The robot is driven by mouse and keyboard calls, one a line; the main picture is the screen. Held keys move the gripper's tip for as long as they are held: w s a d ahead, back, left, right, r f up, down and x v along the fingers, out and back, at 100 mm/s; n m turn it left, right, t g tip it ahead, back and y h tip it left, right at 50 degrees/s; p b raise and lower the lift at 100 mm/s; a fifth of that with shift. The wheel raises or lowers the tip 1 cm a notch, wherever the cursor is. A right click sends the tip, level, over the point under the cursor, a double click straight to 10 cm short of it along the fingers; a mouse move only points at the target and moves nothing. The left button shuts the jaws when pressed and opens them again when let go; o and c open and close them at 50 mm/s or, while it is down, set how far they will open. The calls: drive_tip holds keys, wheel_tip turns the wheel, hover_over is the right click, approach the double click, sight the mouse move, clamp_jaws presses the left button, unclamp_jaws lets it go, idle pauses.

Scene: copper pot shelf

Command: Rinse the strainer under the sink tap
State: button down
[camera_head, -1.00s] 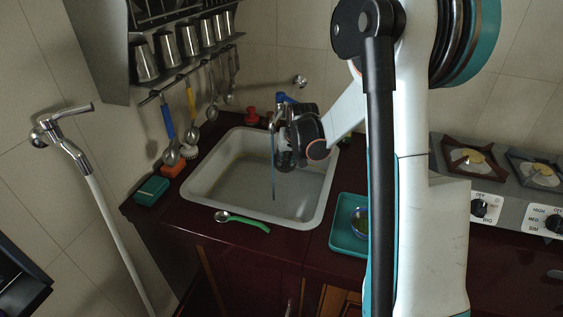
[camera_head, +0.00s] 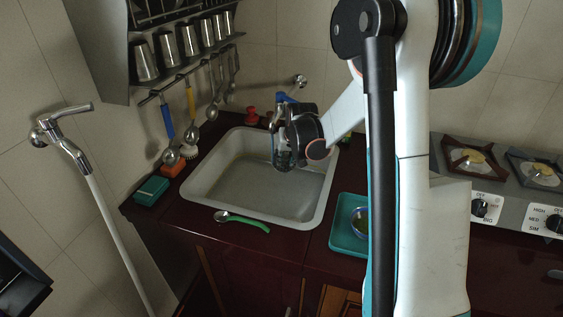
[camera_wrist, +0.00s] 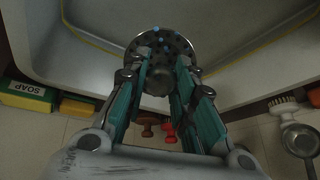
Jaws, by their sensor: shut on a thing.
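My gripper (camera_head: 290,142) is over the sink (camera_head: 208,180), beside the tap with a blue handle (camera_head: 282,98). In the wrist view my gripper (camera_wrist: 160,82) is closed on the strainer (camera_wrist: 176,46), a round metal bowl with small holes. Its bowl sticks out past the fingertips, and bright blue water spots show on it. In the head view the strainer is small, dark and partly hidden by my gripper. The blue water stream (camera_head: 273,145) falls from the spout and ends at about the strainer's height.
A green-handled spoon (camera_head: 242,221) lies on the front counter edge. A teal tray with a bowl (camera_head: 348,240) stands right of the sink. Utensils hang on a rail behind. The basin below my gripper is clear.

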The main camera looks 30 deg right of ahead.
drive_tip(key=shift+s+d, duration=0.1)
drive_tip(key=s+a, duration=0.1)
drive_tip(key=s, duration=0.6)
drive_tip(key=shift+s+a, duration=0.15)
drive_tip(key=shift+s, duration=0.2)
idle(0.5)
idle(1.1)
drive_tip(key=s+r+p, duration=0.3)
drive_tip(key=s+r, duration=0.1)
drive_tip(key=s, duration=0.1)
drive_tip(key=shift+a, duration=0.4)
idle(0.5)
